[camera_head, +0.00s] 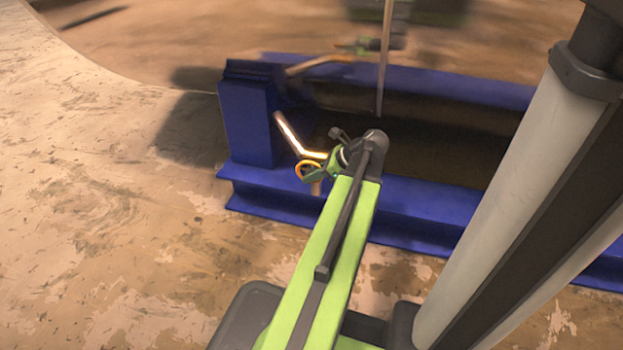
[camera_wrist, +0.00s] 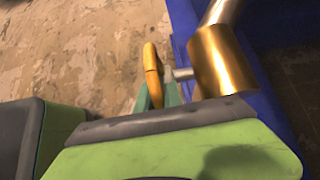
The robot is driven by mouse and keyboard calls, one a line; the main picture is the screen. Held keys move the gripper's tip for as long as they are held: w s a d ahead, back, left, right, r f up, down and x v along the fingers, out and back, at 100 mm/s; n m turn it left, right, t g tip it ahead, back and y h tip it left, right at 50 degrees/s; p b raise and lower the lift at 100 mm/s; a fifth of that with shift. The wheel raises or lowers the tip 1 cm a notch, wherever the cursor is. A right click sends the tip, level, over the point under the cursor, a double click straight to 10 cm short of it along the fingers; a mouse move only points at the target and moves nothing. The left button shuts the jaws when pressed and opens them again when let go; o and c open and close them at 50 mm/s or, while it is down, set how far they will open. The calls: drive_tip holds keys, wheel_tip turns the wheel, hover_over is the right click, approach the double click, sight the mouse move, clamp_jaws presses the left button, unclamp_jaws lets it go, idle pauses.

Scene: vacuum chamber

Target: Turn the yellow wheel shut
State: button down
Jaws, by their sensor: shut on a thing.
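The yellow wheel (camera_head: 302,167) is a small ring at the lower end of a bent, shiny pipe (camera_head: 290,133), beside the blue frame. In the wrist view the wheel (camera_wrist: 152,72) shows nearly edge-on, joined by a short grey stem (camera_wrist: 181,73) to a brass valve body (camera_wrist: 222,62). My gripper (camera_head: 314,172) is at the wheel. In the wrist view its green fingers (camera_wrist: 159,96) are shut on the wheel's rim, and my own green wrist housing hides the lower part of the grip.
A blue upright block (camera_head: 247,122) and a blue beam (camera_head: 270,192) stand close to the wheel. The dark chamber side (camera_head: 430,145) lies behind, with a thin rod (camera_head: 384,60) in front. Bare, patchy floor (camera_head: 90,190) is open at the left.

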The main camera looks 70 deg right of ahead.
idle(0.3)
drive_tip(key=c, duration=1.5)
unclamp_jaws()
drive_tip(key=p+v, duration=1.1)
drive_tip(key=v, duration=0.6)
drive_tip(key=shift+s+r+p, duration=0.15)
drive_tip(key=shift+p, duration=0.2)
